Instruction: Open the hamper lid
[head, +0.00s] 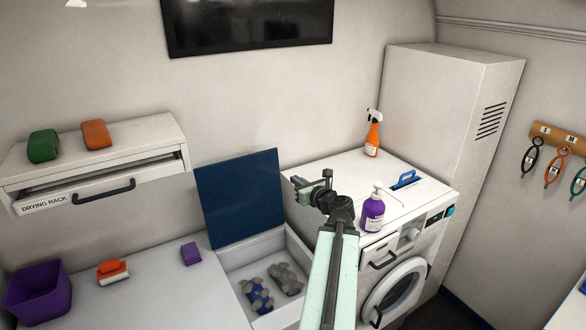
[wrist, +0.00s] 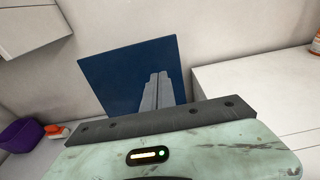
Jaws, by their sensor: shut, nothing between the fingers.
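The hamper lid (head: 242,197) is a dark blue panel standing raised, tilted back toward the wall, at the rear of the white hamper (head: 247,249). The hamper is open, and a blue-and-grey spotted bundle (head: 257,294) and a grey one (head: 287,279) lie inside. My gripper (head: 299,184) is shut and empty, to the right of the raised lid. It appears apart from the lid. In the wrist view the gripper's grey fingers (wrist: 156,90) overlap the blue lid (wrist: 115,75) behind them; the gap between them cannot be judged there.
A purple pump bottle (head: 373,211) and an orange spray bottle (head: 372,134) stand on the white washer top (head: 330,168) at right. The drying rack (head: 150,140) juts from the wall at left. A purple bin (head: 38,293) and brushes sit on the left counter.

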